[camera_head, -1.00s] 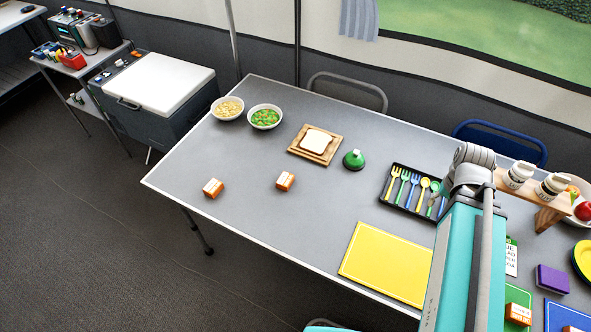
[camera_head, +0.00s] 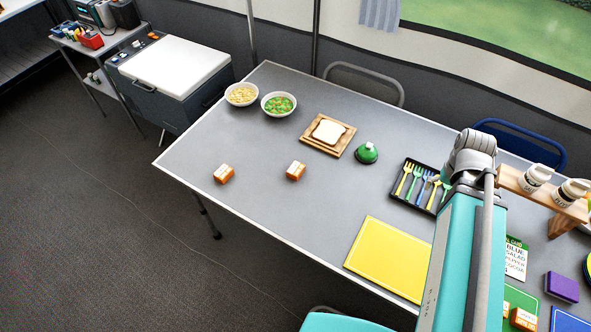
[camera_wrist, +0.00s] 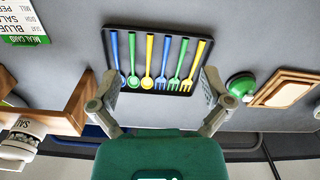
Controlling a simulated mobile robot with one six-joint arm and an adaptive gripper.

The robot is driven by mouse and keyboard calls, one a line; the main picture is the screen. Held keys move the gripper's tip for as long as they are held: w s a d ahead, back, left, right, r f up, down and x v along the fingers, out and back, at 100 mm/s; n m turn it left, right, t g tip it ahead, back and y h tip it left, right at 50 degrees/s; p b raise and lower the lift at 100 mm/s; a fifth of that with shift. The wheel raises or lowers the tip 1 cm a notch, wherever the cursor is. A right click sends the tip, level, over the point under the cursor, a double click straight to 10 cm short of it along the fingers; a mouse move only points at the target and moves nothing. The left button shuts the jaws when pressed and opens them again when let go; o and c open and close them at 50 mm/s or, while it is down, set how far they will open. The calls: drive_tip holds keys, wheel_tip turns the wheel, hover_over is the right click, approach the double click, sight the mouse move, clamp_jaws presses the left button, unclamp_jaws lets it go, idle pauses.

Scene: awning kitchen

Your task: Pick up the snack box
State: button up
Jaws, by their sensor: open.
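Several small orange-and-white boxes are in the head view. One box (camera_head: 223,174) lies near the left front edge of the grey table (camera_head: 240,215). A second box (camera_head: 296,170) lies to its right, apart from it. A third (camera_head: 523,319) sits on the green mat at the lower right. I cannot tell which is the snack box. My gripper (camera_wrist: 158,84) is open and empty in the wrist view, with its fingers on either side of the cutlery tray's picture. No box shows there. In the head view my arm hides the gripper.
The black cutlery tray (camera_head: 398,195), green-domed item (camera_head: 367,153), bread board (camera_head: 311,143) and two bowls, one pale (camera_head: 240,94) and one green (camera_head: 278,104), stand farther back. A yellow mat (camera_head: 389,259) lies in front. The table around the two left boxes is clear.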

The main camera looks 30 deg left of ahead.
drive_tip(key=w+a+f+n, duration=0.1)
drive_tip(key=w+a+n, duration=0.35)
drive_tip(key=a, duration=0.75)
drive_tip(key=n+b, duration=0.3)
drive_tip(key=n, duration=0.9)
hover_over(294, 168)
drive_tip(key=f, duration=0.2)
drive_tip(key=shift+w, duration=0.25)
wheel_tip(294, 168, down, 8)
drive_tip(key=b, duration=0.8)
drive_tip(key=shift+f, duration=0.25)
drive_tip(key=shift+f+b, duration=0.15)
drive_tip(key=shift+b, duration=0.2)
wheel_tip(294, 168, down, 5)
drive_tip(key=b, duration=0.5)
drive_tip(key=shift+s, duration=0.15)
